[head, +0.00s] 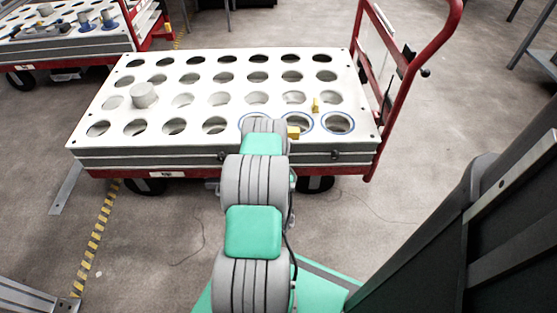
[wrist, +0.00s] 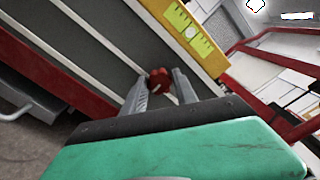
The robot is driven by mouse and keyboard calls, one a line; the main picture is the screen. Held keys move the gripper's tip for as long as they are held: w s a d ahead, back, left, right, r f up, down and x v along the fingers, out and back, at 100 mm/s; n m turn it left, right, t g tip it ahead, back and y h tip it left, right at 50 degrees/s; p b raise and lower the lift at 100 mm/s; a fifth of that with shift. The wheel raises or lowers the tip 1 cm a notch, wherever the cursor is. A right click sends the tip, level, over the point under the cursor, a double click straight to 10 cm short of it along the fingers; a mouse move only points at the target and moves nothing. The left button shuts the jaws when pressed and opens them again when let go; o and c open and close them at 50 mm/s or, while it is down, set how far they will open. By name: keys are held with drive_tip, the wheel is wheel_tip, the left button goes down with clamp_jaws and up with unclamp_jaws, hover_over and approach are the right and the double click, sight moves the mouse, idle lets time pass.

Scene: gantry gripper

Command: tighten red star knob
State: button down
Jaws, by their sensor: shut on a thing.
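The red star knob (wrist: 160,80) shows in the wrist view between the two fingertips of my gripper (wrist: 161,84). The fingers are shut on the knob, one on each side of it. The knob sits in front of a dark grey panel (wrist: 108,47) with pale strips. In the head view my grey and green arm reaches to the front edge of the cart. The gripper and the knob are hidden there behind the arm.
A yellow scaled strip (wrist: 188,32) lies close above the knob in the wrist view. The white cart top (head: 222,84) has rows of round holes, a pale cylinder (head: 144,95) and a red handle (head: 405,85). Another loaded cart (head: 75,45) stands back left. Floor is open on the left.

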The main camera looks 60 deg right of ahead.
idle(0.4)
drive_tip(key=c, duration=1.3)
unclamp_jaws()
drive_tip(key=shift+s, duration=0.1)
drive_tip(key=o, duration=0.3)
drive_tip(key=shift+o, duration=0.2)
drive_tip(key=p+v, duration=0.1)
drive_tip(key=v, duration=0.6)
drive_tip(key=shift+a+p, duration=0.4)
drive_tip(key=shift+s, duration=0.1)
